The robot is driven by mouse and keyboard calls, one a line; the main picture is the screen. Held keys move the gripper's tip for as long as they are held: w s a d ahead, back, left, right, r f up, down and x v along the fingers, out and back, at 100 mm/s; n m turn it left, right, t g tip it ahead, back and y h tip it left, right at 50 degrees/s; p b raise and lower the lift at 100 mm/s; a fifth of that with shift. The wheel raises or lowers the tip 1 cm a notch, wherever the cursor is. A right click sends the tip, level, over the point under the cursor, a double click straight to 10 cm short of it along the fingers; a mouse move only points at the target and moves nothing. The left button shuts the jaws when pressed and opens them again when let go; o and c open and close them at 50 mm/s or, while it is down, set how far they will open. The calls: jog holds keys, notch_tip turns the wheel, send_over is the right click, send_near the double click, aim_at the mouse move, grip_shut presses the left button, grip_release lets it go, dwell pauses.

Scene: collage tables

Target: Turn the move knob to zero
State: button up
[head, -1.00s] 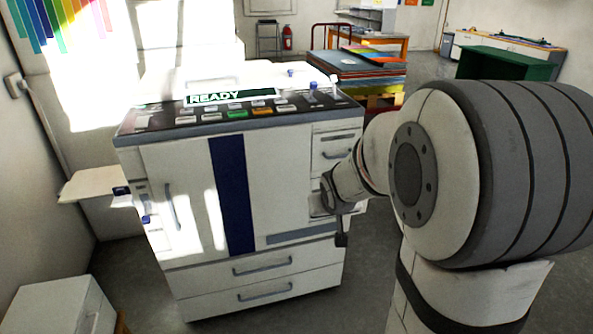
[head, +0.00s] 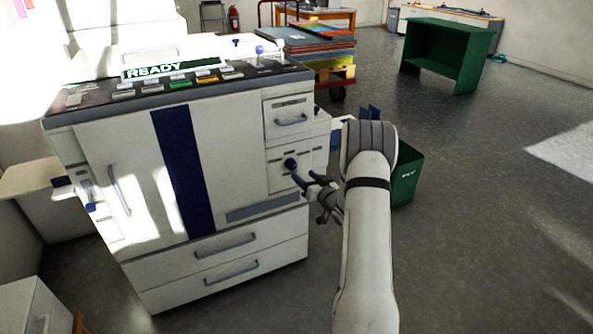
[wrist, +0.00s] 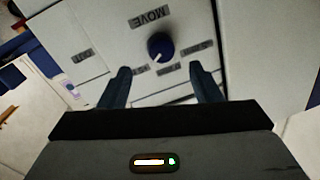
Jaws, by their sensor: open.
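The move knob (wrist: 160,47) is a round dark blue dial with a white pointer mark on a pale panel, below a label reading MOVE (wrist: 149,18) in the wrist view. Smaller labels sit around it, too blurred to read surely. The pointer aims toward the lower left in that view. In the head view the knob (head: 291,164) is on the right front of the large white machine (head: 235,150). My gripper (wrist: 160,85) is open and empty, its two dark fingers apart and short of the knob, one toward each side. It also shows in the head view (head: 305,180), just right of and below the knob.
A drawer handle (head: 291,121) is above the knob panel. The machine's top has a READY display (head: 155,70) and several buttons. A green bin (head: 406,175) stands right behind my arm. Open floor (head: 470,240) lies to the right.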

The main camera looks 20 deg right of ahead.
aim_at(293, 166)
jog(key=w, duration=0.4)
jog(key=w+a+b, duration=0.1)
jog(key=w, duration=0.1)
jog(key=shift+w+a, duration=0.1)
jog(key=shift+w, duration=0.15)
